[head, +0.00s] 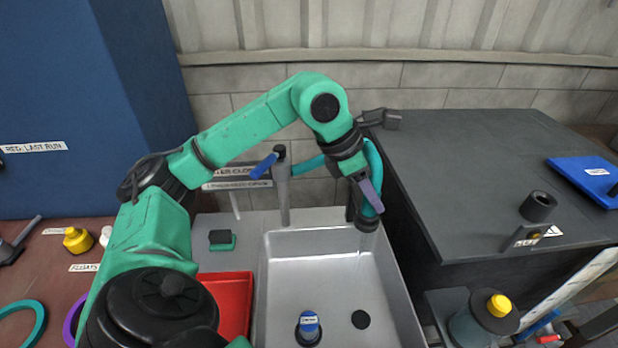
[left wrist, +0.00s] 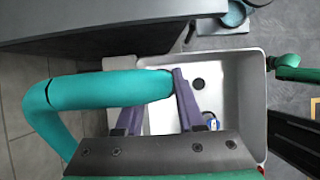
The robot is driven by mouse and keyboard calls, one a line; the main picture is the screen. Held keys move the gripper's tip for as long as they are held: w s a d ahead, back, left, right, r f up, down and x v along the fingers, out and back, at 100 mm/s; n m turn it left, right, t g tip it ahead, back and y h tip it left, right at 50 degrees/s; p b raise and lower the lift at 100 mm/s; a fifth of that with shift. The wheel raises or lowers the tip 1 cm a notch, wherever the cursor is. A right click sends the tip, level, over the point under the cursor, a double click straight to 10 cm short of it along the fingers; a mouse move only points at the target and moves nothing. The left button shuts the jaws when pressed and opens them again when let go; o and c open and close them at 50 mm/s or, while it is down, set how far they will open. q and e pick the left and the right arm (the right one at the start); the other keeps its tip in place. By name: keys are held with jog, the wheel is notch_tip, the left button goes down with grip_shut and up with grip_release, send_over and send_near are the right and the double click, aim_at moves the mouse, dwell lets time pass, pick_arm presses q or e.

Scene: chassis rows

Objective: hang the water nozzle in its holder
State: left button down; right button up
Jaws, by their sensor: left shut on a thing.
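The water nozzle (head: 367,222) has a grey head pointing down, over the far right corner of the sink, with a teal hose (head: 373,155) looping up behind my wrist. My left gripper (head: 373,200) has purple fingers and is shut on the nozzle's upper part. In the left wrist view the teal tube (left wrist: 100,90) runs into the purple fingers, and one finger is partly hidden behind it. A dark bracket (head: 391,119) at the back corner of the counter may be the holder; it looks empty. My right gripper is not in view.
The steel sink (head: 285,240) holds a blue-labelled item (head: 309,325). A post with a blue lever (head: 262,167) stands behind it, close to my forearm. The dark counter (head: 460,160) is right of the sink, its near-left part clear. A red tray (head: 236,290) lies left.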

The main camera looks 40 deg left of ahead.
pick_arm(q)
jog(key=shift+f+b, duration=0.3)
jog(key=shift+f, duration=0.15)
jog(key=shift+c, duration=2.2)
grip_release()
jog(key=p+v, duration=0.1)
jog(key=v, duration=1.3)
jog(key=shift+s+r, duration=0.2)
jog(key=shift+r, duration=0.1)
jog(key=shift+f, duration=0.1)
